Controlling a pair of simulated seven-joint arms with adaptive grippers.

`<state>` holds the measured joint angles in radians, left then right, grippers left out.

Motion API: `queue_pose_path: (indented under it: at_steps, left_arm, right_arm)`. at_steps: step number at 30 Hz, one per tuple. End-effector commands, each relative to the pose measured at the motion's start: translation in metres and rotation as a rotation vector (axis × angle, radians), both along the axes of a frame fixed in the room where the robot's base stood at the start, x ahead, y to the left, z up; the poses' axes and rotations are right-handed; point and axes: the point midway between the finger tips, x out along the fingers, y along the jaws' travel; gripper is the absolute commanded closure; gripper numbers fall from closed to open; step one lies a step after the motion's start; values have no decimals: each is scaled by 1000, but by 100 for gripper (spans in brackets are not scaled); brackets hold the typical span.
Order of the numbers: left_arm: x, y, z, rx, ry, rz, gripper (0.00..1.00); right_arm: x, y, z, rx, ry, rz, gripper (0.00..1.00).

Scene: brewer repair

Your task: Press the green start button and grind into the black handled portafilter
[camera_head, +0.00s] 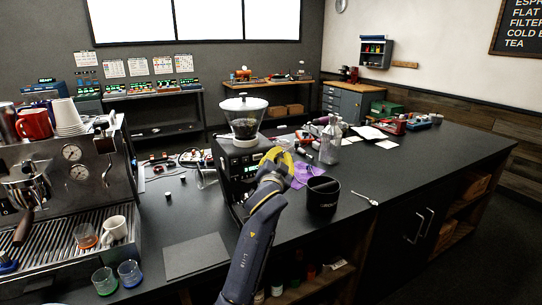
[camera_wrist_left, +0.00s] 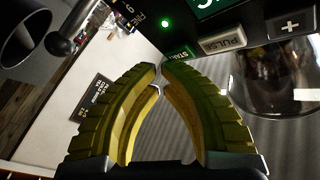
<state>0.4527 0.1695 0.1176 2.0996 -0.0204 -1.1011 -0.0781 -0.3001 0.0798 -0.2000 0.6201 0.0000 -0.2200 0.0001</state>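The black grinder (camera_head: 236,166) stands on the counter with a clear bean hopper (camera_head: 243,117) on top. Its panel fills the top of the left wrist view, with a lit green light and a green button (camera_wrist_left: 178,53) whose label starts "STA". My left gripper (camera_head: 276,158) is at the grinder's front; in the wrist view its yellow fingertips (camera_wrist_left: 160,67) come together empty, right at the green button's edge. I cannot tell whether they touch it. The fingertips partly cover the button. I cannot make out the black handled portafilter. My right gripper is not in view.
An espresso machine (camera_head: 72,190) with a brown-handled portafilter (camera_head: 24,226) stands left. A black container (camera_head: 322,193) and a spoon (camera_head: 366,198) are right of my arm. A purple cloth (camera_head: 305,172) lies behind. A dark round vessel (camera_wrist_left: 28,40) shows in the wrist view.

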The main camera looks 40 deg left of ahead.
Motion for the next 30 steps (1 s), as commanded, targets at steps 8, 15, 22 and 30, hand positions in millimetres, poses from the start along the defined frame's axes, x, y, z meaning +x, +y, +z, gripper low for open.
queue_pose_path:
  at_steps: [8,15,22,30]
  left_arm:
    - [1,1,0,0,0,0,100]
    - [2,3,0,0,0,0,100]
    - [3,5,0,0,0,0,100]
    - [4,7,0,0,0,0,100]
  right_arm:
    - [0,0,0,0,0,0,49]
    - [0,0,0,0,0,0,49]
    - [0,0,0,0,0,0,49]
    - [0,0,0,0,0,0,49]
